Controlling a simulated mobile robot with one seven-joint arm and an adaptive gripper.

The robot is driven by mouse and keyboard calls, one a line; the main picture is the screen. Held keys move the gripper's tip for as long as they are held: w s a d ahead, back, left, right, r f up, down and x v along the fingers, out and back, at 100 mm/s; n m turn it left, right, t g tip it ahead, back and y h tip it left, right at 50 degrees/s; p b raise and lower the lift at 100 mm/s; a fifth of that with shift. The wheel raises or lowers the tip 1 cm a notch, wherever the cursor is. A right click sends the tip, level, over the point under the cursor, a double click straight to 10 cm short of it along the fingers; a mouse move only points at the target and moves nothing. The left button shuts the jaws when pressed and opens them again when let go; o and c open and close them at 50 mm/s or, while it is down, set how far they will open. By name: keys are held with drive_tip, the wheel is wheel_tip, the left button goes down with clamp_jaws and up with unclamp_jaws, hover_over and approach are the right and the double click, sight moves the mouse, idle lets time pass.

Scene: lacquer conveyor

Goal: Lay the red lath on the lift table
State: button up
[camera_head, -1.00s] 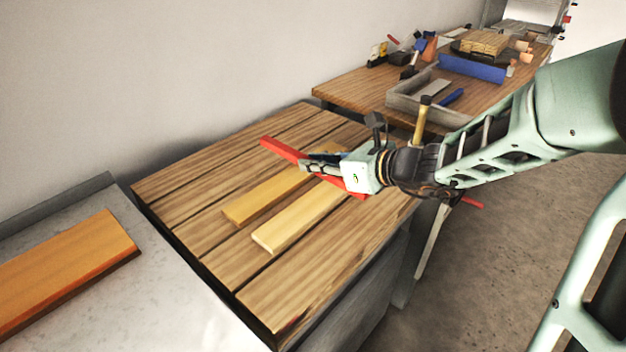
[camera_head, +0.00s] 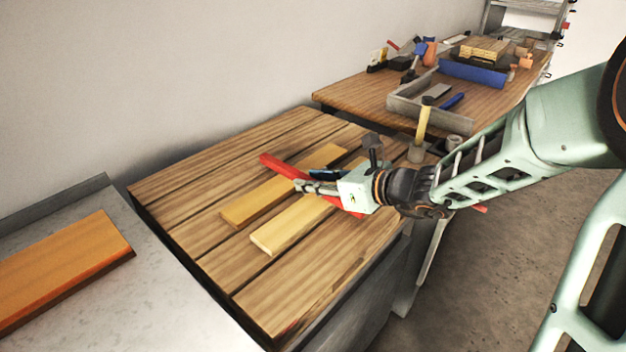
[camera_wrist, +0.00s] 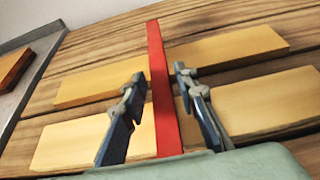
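The red lath (camera_head: 281,166) is a long thin bar over the slatted wooden table top (camera_head: 185,192), probably the lift table. It crosses above two yellowish boards, a darker one (camera_head: 248,207) and a paler one (camera_head: 282,233). Whether it rests on them is hard to tell. My gripper (camera_head: 308,181) is low over the boards, pointing down at the lath. In the wrist view, the lath (camera_wrist: 157,70) runs between my gripper's two fingers (camera_wrist: 160,77), with a visible gap on each side. The lath's near end is partly hidden by my gripper.
A grey bench (camera_head: 150,300) with an orange-brown board (camera_head: 62,268) stands at the left. Behind is a wooden workbench (camera_head: 355,93) with a grey tray (camera_head: 400,106), a blue box (camera_head: 470,73) and several tools. The slatted top's front and left areas are clear.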

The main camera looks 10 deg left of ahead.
drive_tip(key=shift+o, duration=0.2)
drive_tip(key=shift+r, duration=0.1)
drive_tip(key=shift+r+p, duration=0.25)
drive_tip(key=shift+p, duration=0.05)
drive_tip(key=p+v, duration=0.1)
drive_tip(key=v, duration=0.4)
drive_tip(key=p+v, duration=0.2)
drive_tip(key=v, duration=0.3)
drive_tip(key=shift+s+d+r, duration=0.15)
drive_tip(key=shift+d+r, duration=0.1)
drive_tip(key=shift+r, duration=0.15)
drive_tip(key=shift+s+d+r, duration=0.2)
drive_tip(key=shift+s+d, duration=0.15)
drive_tip(key=shift+d, duration=0.2)
